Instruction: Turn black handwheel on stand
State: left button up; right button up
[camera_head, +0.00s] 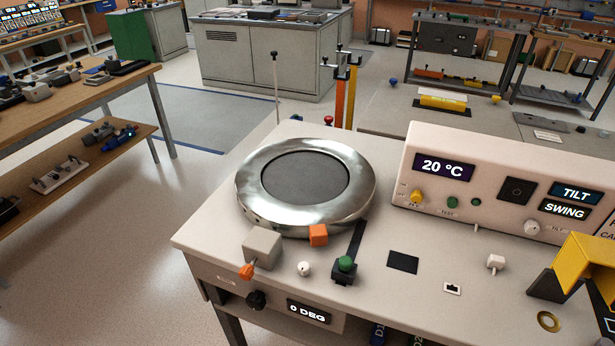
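A small black handwheel (256,300) sits on the front face of the pale stand (213,240), below its top's front edge. A display (309,311) to its right reads "0 DEG". On the stand's top, a round shiny metal ring (252,207) surrounds a dark grey disc (305,178). Neither of my grippers is in view, and nothing touches the handwheel.
A grey block (262,247) with an orange tip is above the handwheel. A white knob (304,269) and green button (346,264) stand nearby. A control box (460,150) reads "20 °C". A yellow bracket (590,262) is at right. Floor left of the stand is clear.

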aim_at(256, 300)
jog(key=k+l+z, duration=0.15)
jog(key=z, duration=0.2)
jog(key=k+l+z, duration=0.1)
jog(key=l+z, duration=0.2)
jog(key=u, duration=1.35)
jog(key=z, duration=2.3)
